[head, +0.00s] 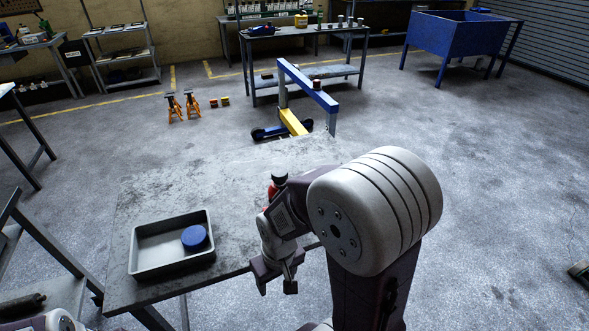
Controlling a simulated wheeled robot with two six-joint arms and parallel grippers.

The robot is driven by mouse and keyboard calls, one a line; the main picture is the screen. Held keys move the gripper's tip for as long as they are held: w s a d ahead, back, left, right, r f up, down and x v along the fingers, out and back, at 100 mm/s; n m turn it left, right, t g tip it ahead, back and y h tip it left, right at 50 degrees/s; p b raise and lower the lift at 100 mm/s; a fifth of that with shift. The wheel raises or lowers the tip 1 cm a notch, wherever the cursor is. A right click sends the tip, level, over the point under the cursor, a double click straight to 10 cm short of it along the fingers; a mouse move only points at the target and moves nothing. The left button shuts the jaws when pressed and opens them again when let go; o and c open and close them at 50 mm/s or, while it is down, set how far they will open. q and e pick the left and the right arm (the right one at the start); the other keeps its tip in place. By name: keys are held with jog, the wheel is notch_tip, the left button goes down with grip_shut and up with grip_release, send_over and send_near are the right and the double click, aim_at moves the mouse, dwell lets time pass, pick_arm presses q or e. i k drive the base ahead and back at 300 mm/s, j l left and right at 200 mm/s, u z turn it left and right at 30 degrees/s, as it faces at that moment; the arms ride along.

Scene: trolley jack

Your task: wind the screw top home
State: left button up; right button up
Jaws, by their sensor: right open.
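A round blue cap-like piece (195,238) lies in the right part of a shallow grey tray (143,270) on the worktable. A small red bottle (277,187) with a dark top (279,175) stands on the table behind my right arm, which hides its lower part. I cannot tell from here how the dark top sits on it. My right gripper (277,286) is open and empty, pointing down near the table's front right edge, in front of the bottle and right of the tray. My left gripper is out of view.
The grey worktable (160,195) is bare behind the tray. A blue and yellow jack or hoist (300,95) stands on the floor beyond it. Orange stands (183,106), a workbench (305,33) and a blue bin (455,35) are farther back.

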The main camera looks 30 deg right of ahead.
aim_at(279, 174)
jog(key=k+l+z, duration=0.2)
jog(key=l, duration=0.5)
jog(key=l+z, duration=0.15)
jog(key=l, duration=0.6)
